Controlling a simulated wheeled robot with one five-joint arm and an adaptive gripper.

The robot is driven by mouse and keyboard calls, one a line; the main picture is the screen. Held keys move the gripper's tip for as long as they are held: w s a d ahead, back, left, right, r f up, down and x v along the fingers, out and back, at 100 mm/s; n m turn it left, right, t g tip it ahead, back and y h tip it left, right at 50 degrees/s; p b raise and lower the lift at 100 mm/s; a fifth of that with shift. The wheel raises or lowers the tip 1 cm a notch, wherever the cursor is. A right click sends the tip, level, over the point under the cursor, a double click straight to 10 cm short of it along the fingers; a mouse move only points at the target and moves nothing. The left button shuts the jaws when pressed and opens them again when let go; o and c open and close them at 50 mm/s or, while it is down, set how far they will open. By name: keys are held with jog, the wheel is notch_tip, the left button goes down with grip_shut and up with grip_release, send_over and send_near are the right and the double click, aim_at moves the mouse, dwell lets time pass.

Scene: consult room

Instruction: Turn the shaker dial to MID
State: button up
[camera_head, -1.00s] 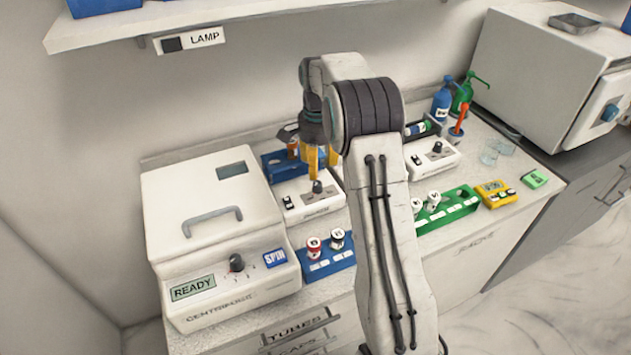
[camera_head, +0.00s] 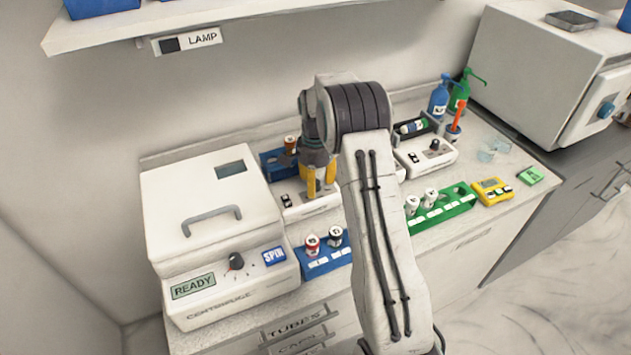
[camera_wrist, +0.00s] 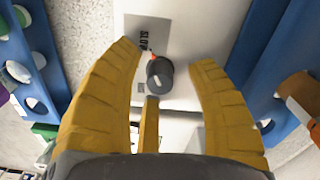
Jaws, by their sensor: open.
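The shaker (camera_head: 300,205), a white box, stands under my gripper (camera_head: 320,182). Its dark grey dial (camera_wrist: 160,76) shows in the wrist view between my open yellow fingers (camera_wrist: 167,62), with space on both sides. A red mark on the dial's edge points up and left, towards a grey label (camera_wrist: 143,38) that reads SLOW. No MID label can be read. In the head view my fingers hide the dial. My gripper is open and empty; I cannot tell whether the fingertips reach down to the dial's height.
A centrifuge (camera_head: 208,205) reading READY stands left of the shaker. A blue rack (camera_head: 330,262) with vials lies in front, another blue rack (camera_head: 268,163) behind. To the right are a second white dial box (camera_head: 440,160), a green rack (camera_head: 455,208) and a yellow timer (camera_head: 492,190).

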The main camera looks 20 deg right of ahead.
grip_shut()
dwell(0.4)
jog(key=shift+n, duration=0.3)
jog(key=n+b, duration=0.1)
jog(key=n, duration=0.3)
jog(key=shift+f+n, duration=0.1)
jog(key=shift+n, duration=0.2)
jog(key=n+b, duration=0.1)
jog(key=n, duration=0.5)
jog(key=shift+s, duration=0.1)
jog(key=shift+n, duration=0.4)
grip_release()
